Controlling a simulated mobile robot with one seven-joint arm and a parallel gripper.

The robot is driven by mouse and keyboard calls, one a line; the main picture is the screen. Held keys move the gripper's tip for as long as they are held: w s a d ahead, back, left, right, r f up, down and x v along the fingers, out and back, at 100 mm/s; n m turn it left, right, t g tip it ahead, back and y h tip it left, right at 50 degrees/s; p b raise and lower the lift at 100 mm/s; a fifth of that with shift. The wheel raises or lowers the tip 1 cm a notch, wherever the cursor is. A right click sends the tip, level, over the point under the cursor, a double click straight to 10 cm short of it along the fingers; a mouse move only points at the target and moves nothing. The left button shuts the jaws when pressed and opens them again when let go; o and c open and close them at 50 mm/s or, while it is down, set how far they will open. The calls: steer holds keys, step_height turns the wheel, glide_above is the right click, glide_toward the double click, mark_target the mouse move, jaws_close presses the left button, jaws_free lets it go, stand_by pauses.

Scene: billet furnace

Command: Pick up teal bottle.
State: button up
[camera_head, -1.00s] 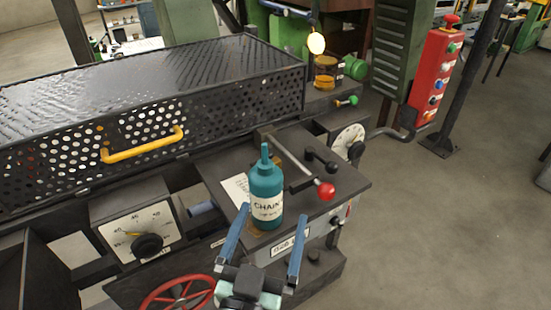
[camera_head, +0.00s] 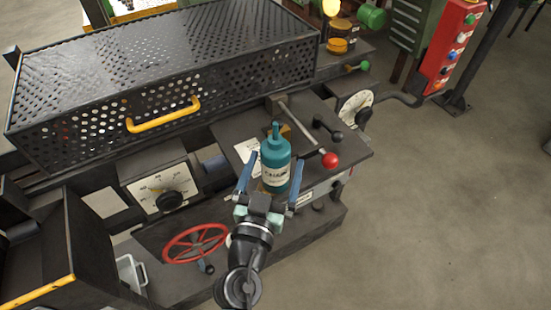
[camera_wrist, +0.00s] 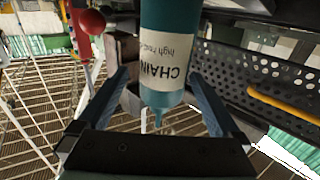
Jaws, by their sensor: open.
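The teal bottle (camera_head: 276,160) stands upright on the dark machine top in the head view, with a narrow nozzle and a white label. In the wrist view the bottle (camera_wrist: 166,52) appears upside down, its label reading "CHAIN", with its nozzle pointing down the picture. My gripper (camera_head: 270,176) is open, its two blue fingers on either side of the bottle's lower part in the head view. In the wrist view my gripper (camera_wrist: 160,92) has its fingers apart, left and right of the bottle. I cannot tell whether either finger touches it.
A lever with a red knob (camera_head: 330,160) lies close to the bottle's right, with a black-knobbed lever (camera_head: 328,128) behind it. A perforated black guard (camera_head: 170,80) with a yellow handle (camera_head: 163,114) stands behind left. A red handwheel (camera_head: 195,243) is at lower left. Open floor lies right.

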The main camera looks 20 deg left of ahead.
steer(key=shift+w+a+f+p, duration=0.1)
steer(key=shift+w+a+p, duration=0.15)
steer(key=shift+w, duration=0.6)
steer(key=shift+w+a+p, duration=0.2)
steer(key=shift+w+p, duration=0.05)
steer(key=shift+w, duration=0.65)
steer(key=shift+w+a+f+p, duration=0.1)
steer(key=shift+w+a+p, duration=0.15)
steer(key=shift+w, duration=0.6)
steer(key=shift+d, duration=0.1)
steer(key=shift+r, duration=0.1)
jaws_close()
